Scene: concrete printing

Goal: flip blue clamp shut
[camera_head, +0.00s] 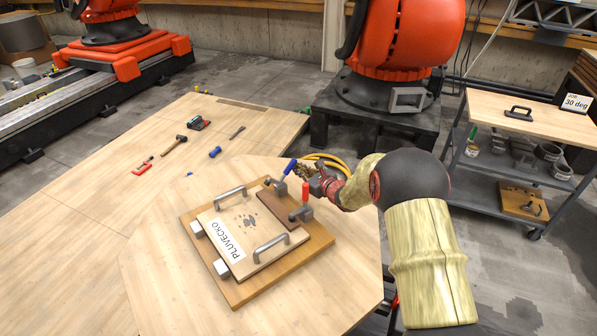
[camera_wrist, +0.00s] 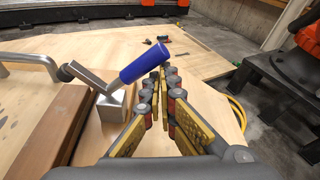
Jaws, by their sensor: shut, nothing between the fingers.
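The blue clamp (camera_head: 289,167) stands at the back edge of the wooden board on the table. In the wrist view its blue handle (camera_wrist: 145,62) slants up to the right from a grey metal arm and block. My gripper (camera_head: 307,171) is shut and empty, just right of the blue handle in the head view. In the wrist view the gripper's fingertips (camera_wrist: 162,75) lie close to the right of and below the handle; I cannot tell whether they touch it. The red clamp (camera_head: 305,194) stands nearer on the same board, with its handle upright.
The board (camera_head: 235,298) carries a panel labelled PLUVECKO with two metal handles (camera_head: 270,246). Hand tools, including a hammer (camera_head: 175,144), lie farther back left. A yellow cable (camera_head: 335,163) lies behind my gripper. A cart (camera_head: 540,120) stands right. The table's left side is clear.

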